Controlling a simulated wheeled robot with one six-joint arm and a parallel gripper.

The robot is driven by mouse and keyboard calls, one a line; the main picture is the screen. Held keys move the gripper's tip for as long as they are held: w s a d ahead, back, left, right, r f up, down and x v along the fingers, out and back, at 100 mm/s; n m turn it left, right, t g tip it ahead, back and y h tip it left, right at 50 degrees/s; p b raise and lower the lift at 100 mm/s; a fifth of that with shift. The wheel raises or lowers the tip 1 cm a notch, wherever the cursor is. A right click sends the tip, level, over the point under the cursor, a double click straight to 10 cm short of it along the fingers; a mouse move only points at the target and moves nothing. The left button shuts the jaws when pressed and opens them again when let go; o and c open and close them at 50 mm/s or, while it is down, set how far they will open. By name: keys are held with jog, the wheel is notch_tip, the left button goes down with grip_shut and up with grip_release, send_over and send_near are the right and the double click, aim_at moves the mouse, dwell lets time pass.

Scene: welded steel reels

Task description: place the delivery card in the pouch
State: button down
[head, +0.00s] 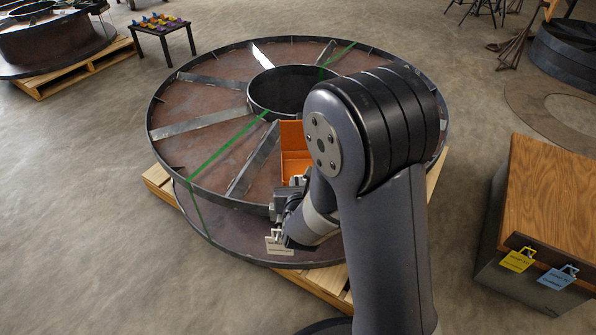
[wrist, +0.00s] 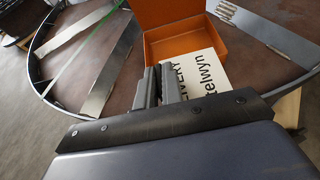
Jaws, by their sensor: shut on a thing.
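The orange pouch (head: 294,136) sits on the reel, its back panel raised; in the wrist view its open box-like body (wrist: 157,51) faces me. My gripper (wrist: 158,74) is shut on the delivery card (wrist: 206,68), a white card with large black print, partly cut off by my gripper's body. The card overlaps the near right part of the pouch in the wrist view; I cannot tell whether it touches it. In the head view my gripper (head: 284,200) is just below the pouch, partly hidden by my arm, and the card is barely visible.
The large steel reel (head: 190,130) with radial ribs and green straps lies on a wooden pallet (head: 158,182). A wood-topped crate (head: 555,185) with yellow (head: 517,260) and blue (head: 558,277) tags stands right.

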jog(key=r+x, duration=0.1)
jog(key=x, duration=0.3)
jog(key=r+b+x, duration=0.1)
jog(key=x, duration=0.3)
jog(key=w+b+x, duration=0.1)
jog(key=x, duration=0.4)
jog(key=shift+w+r, duration=0.15)
jog(key=shift+r, duration=0.25)
jog(key=shift+f+b, duration=1.25)
jog(key=shift+f, duration=1.2)
jog(key=shift+f, duration=0.2)
jog(key=c, duration=1.6)
grip_release()
jog(key=shift+o, duration=0.2)
jog(key=shift+r, duration=0.15)
jog(key=shift+r, duration=0.2)
jog(key=p+v, duration=0.3)
jog(key=v, duration=0.9)
jog(key=shift+f, duration=0.1)
